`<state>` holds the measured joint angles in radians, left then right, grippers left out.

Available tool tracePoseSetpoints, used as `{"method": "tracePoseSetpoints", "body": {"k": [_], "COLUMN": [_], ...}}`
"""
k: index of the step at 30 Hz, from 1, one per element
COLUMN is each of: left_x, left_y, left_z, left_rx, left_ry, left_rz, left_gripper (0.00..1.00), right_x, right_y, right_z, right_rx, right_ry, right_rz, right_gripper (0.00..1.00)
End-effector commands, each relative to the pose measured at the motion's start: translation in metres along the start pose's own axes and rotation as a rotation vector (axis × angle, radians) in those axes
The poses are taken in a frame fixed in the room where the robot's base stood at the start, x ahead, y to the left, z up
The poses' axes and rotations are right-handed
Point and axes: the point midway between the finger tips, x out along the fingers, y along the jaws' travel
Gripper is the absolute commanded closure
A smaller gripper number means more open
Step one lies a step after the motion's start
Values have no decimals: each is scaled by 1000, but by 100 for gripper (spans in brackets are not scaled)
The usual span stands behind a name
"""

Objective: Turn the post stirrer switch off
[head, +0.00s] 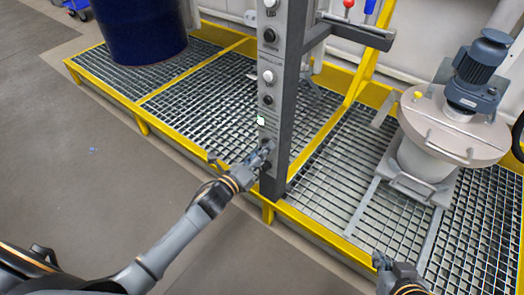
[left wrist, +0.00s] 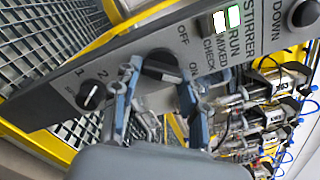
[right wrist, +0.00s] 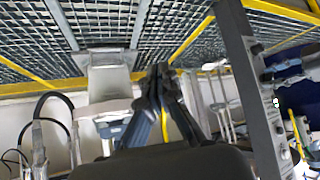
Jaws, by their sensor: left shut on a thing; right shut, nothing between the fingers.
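The post stirrer switch (left wrist: 164,66) is a black rotary knob on the grey control post (head: 296,90). Its panel is marked OFF and ON; the knob's bar appears to lie toward ON, though the fingers partly cover it. My left gripper (head: 265,153) is at the low front of the post. In the left wrist view its blue-grey fingers (left wrist: 157,88) are on either side of the knob, shut on it. In the head view the gripper hides the switch. My right gripper (head: 384,264) is shut and empty, low at the right; its fingertips (right wrist: 160,72) meet in the right wrist view.
A smaller dial (left wrist: 91,96) marked 1 and 2 sits beside the switch. Lit indicators (left wrist: 227,18) are by the STIRRER RUN label. A yellow-edged grating (head: 200,80) surrounds the post. A blue drum (head: 135,30) stands at left, a lidded mixer (head: 455,125) at right.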

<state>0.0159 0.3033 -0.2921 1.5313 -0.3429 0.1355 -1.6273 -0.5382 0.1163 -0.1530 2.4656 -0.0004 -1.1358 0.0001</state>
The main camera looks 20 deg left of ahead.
Motion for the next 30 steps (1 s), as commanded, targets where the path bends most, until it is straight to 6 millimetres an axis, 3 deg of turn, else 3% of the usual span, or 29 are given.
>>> {"method": "tracePoseSetpoints", "body": {"k": [3,8,17,29,30], "left_x": [0,0,0,0,0], "left_y": [0,-1,-3,-4,-5], "left_z": [0,1,2,3,3], "left_rx": [-23,-94,-342,-722,-760], "left_ry": [0,0,0,0,0], "left_rz": [1,3,3,4,4], "left_gripper": [88,88,88,88,88], "right_x": [-2,-9,-46,-60,-50], "right_y": [0,4,11,11,11], "right_z": [4,28,91,76,82], "right_rx": [0,4,14,14,14], "right_ry": [-25,-140,-473,-473,-481], "right_rz": [1,8,25,24,23], "right_gripper": [100,100,100,100,100]}}
